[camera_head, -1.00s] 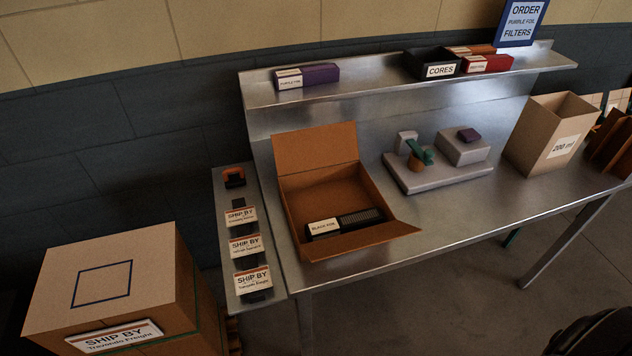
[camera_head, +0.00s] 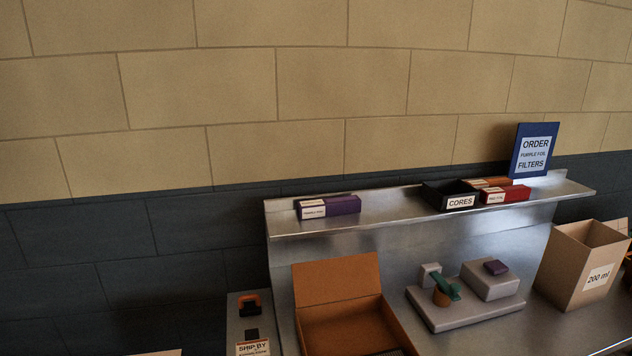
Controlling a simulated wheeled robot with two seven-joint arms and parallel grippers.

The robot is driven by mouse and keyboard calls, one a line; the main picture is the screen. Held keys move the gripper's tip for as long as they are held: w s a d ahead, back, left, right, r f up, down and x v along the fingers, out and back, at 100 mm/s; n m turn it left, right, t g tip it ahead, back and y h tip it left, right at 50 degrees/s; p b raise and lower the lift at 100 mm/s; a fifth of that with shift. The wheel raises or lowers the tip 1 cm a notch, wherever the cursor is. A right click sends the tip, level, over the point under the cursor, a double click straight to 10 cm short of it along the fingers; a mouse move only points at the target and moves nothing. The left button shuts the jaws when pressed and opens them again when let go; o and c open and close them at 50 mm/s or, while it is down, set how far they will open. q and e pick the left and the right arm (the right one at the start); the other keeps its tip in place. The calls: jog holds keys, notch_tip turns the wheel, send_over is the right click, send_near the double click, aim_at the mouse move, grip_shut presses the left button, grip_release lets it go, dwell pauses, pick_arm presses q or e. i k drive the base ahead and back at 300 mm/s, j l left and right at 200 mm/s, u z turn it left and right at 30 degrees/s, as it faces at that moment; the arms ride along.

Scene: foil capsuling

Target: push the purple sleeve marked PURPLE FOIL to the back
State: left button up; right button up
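The purple sleeve (camera_head: 343,204) lies on the raised metal shelf (camera_head: 400,216), near its left end. Its left part carries a white label (camera_head: 312,210), whose print is too small to read for certain. The sleeve lies along the shelf, with shelf surface visible in front of it. Neither of my grippers shows in the head view.
A black CORES box (camera_head: 449,195), orange and red sleeves (camera_head: 507,195) and a blue ORDER sign (camera_head: 533,151) stand at the shelf's right. Below are an open carton (camera_head: 340,322), a grey fixture (camera_head: 466,306) and a 200 ml box (camera_head: 578,265).

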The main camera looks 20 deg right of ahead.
aim_at(310, 208)
jog(key=l+u, duration=0.45)
jog(key=u, duration=0.25)
jog(key=l+u, duration=0.35)
jog(key=k+l+u, duration=0.1)
jog(key=l, duration=0.3)
jog(key=k+l+u, duration=0.1)
jog(key=l, duration=0.3)
jog(key=k+l+u, duration=0.1)
jog(key=k+l, duration=0.15)
jog(key=l, duration=0.15)
jog(key=k+l+u, duration=0.1)
jog(key=l, duration=0.3)
